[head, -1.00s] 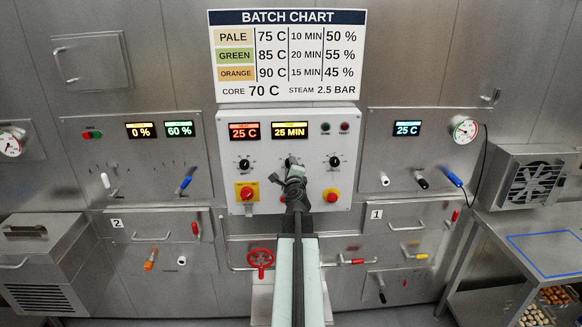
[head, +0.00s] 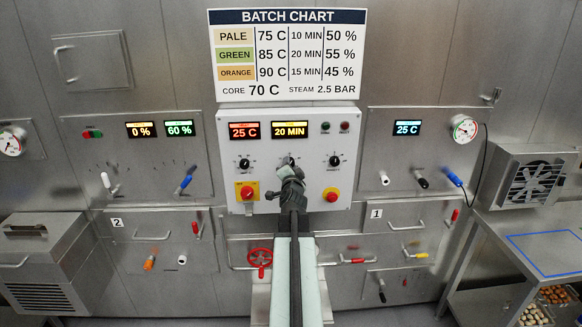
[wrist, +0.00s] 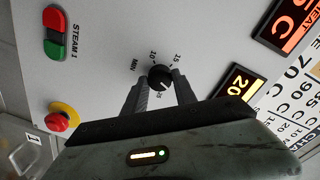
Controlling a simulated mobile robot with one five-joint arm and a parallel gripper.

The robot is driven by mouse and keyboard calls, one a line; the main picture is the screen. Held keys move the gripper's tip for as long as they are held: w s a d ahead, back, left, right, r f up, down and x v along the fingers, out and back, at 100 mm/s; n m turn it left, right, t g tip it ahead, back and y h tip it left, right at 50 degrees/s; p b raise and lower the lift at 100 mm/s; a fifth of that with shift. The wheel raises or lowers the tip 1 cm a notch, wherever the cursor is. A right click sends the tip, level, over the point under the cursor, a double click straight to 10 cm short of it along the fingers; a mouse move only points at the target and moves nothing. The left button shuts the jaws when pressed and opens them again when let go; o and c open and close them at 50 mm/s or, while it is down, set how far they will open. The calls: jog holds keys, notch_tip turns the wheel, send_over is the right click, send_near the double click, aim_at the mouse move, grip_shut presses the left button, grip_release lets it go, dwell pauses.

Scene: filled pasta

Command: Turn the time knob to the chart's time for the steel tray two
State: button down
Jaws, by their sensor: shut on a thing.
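The black time knob (wrist: 159,76) sits on the white control panel (head: 230,185), with a minute scale around it. My gripper (wrist: 162,86) is shut on the knob, one finger at each side. In the head view my gripper (head: 290,172) covers most of the knob. The yellow time display (head: 290,130) above reads 20 MIN. The batch chart (head: 287,57) lists pale at 10 MIN, green at 20 MIN and orange at 15 MIN. Trays with small pieces (head: 556,295) are at the lower right; I cannot tell which is steel tray two.
The red display (head: 244,131) reads 25 C. Other knobs (head: 244,163) (head: 334,161) flank the time knob. A red valve wheel (head: 259,259) is under the panel.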

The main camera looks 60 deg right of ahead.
jog(key=shift+a+f+n, duration=0.1)
jog(key=shift+n, duration=1.7)
jog(key=c, duration=1)
grip_release()
jog(key=shift+w, duration=0.15)
